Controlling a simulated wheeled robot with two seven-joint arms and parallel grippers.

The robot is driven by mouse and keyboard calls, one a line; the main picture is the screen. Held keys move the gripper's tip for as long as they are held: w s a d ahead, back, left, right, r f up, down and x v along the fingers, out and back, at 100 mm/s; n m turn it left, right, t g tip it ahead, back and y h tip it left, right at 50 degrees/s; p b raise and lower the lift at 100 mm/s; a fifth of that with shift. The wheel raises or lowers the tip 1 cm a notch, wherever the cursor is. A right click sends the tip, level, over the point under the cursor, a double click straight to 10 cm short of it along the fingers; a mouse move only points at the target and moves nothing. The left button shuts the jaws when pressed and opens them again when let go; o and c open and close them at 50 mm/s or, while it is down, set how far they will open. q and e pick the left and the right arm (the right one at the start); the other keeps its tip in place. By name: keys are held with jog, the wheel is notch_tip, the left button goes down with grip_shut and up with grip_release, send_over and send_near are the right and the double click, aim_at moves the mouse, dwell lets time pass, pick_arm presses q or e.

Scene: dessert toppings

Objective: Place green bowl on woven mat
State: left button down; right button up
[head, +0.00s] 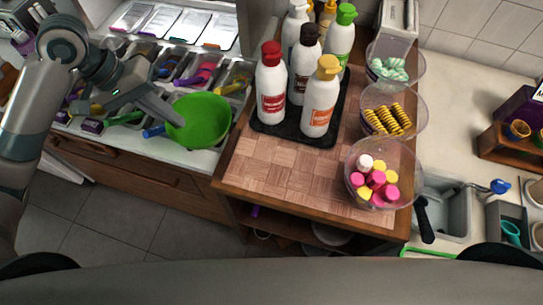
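The green bowl (200,121) is at the left-hand counter, near its front edge, just left of the wooden table. Its open top faces me. My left gripper (168,107) reaches in from the left, with its fingers at the bowl's left rim. I cannot tell whether the fingers are closed on the rim, or whether the bowl rests on the counter. The woven mat (275,168), with a brown checkered pattern, lies on the wooden table to the right of the bowl; its front part is bare. My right gripper is not in view.
A black tray (276,132) with several sauce bottles stands behind the bare mat area. Clear bowls of toppings, the nearest holding pink and yellow pieces (372,184), line the table's right side. Topping bins (195,70) sit behind the green bowl. A sink (445,208) is at right.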

aim_at(224, 124)
pick_arm(q)
jog(key=shift+s, duration=0.15)
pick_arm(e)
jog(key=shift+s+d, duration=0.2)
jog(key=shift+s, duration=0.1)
